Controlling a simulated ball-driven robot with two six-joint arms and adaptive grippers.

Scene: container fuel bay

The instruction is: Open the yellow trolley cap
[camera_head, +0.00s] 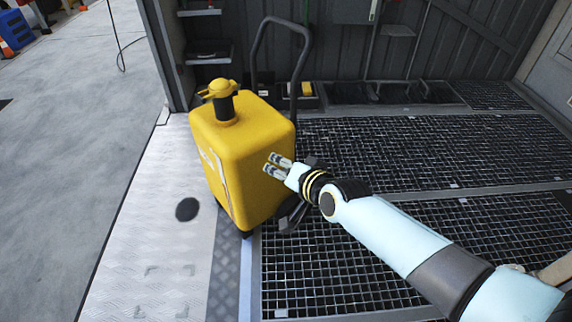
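The yellow trolley (247,152) stands upright on the floor, left of the picture's middle, with a dark push handle (302,62) behind it. Its yellow cap (218,89) sits on top of a short black neck (224,107). A small yellow tab sticks out to the left of the cap. My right gripper (272,164) points left, close to the right side of the trolley and lower than the cap. Its two fingers are apart, with nothing seen between them. I cannot tell whether the fingertips touch the trolley. My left gripper does not show.
Dark metal grating (400,150) covers the floor to the right. A pale ramp (160,215) lies to the left, with bare concrete (60,130) beyond it. Shelves (208,52) hang on the back wall behind the trolley. A thin black cable (116,35) hangs at the upper left.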

